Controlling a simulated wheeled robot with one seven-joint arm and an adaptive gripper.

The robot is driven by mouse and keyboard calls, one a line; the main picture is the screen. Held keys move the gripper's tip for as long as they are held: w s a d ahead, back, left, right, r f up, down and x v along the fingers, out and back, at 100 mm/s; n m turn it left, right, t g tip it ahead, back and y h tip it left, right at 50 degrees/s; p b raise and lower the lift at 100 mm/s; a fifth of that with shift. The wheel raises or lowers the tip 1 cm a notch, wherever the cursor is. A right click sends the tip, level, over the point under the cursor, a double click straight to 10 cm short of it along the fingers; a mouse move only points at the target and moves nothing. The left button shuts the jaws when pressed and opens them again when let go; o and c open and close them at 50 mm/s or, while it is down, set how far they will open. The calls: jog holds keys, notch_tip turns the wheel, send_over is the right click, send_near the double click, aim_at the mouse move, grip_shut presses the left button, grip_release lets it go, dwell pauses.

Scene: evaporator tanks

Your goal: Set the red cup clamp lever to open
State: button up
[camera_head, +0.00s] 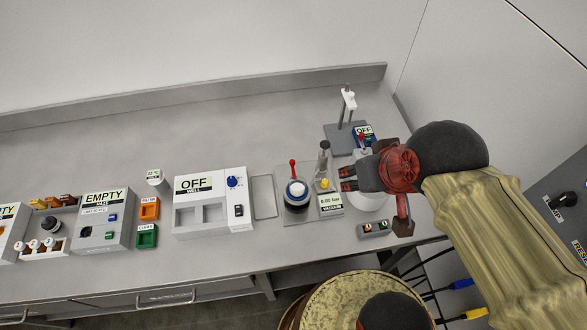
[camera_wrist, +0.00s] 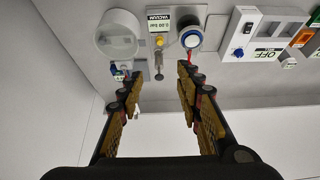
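A red-knobbed lever (camera_head: 292,168) stands up at the back of a round cup with a blue rim (camera_head: 297,190), on a grey plate in the middle right of the head view. In the wrist view, the red lever (camera_wrist: 189,55) shows just beyond the tip of the right-hand finger, beside the blue-rimmed cup (camera_wrist: 191,38). My gripper (camera_head: 346,179) is to the right of the cup in the head view. In the wrist view, my gripper (camera_wrist: 159,74) is open with nothing between its fingers. It looks apart from the lever, though the gap is hard to judge.
A vacuum display (camera_head: 330,203) and a metal post (camera_head: 323,158) stand between cup and gripper. A white cylinder (camera_wrist: 117,35) stands beside them. A white box marked OFF (camera_head: 205,200) is left of the cup. A stand (camera_head: 347,112) rises behind.

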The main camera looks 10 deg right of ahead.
jog(key=shift+a+r, duration=0.1)
jog(key=shift+r, duration=0.15)
jog(key=shift+c, duration=0.2)
jog(key=n+g+p, duration=0.6)
jog(key=n+p, duration=0.5)
jog(key=p, duration=0.2)
send_over(292, 161)
notch_tip(292, 161, down, 15)
jog(key=shift+r, duration=0.1)
jog(key=shift+w+r+n, duration=0.15)
jog(key=shift+r+n, duration=0.05)
jog(key=shift+n, duration=0.4)
jog(key=shift+f, duration=3.9)
